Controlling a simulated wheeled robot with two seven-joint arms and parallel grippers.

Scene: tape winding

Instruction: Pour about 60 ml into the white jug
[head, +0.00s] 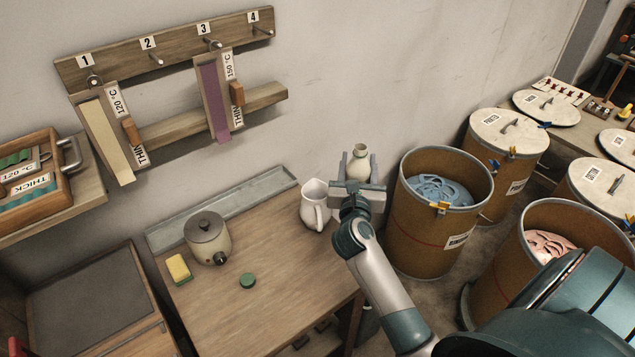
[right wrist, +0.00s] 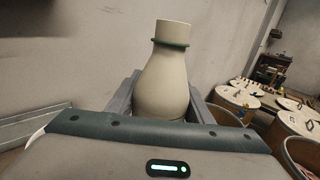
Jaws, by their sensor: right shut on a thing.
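The white jug (head: 315,204) stands upright near the right end of the wooden table, with its handle toward me. My right gripper (head: 357,172) is just right of the jug and is shut on a cream bottle (head: 358,158). The bottle has a narrow neck with a green ring and looks upright. In the right wrist view the bottle (right wrist: 163,85) sits between the two grey fingers, its lower end hidden by the gripper body. The liquid level in bottle and jug cannot be seen. My left gripper is not in view.
A lidded cream pot (head: 207,238), a yellow sponge (head: 179,268) and a green cap (head: 248,280) are on the table (head: 270,245). A grey tray (head: 228,207) lies along the wall. A brown drum (head: 415,225) stands close right of my right gripper. The table's front middle is clear.

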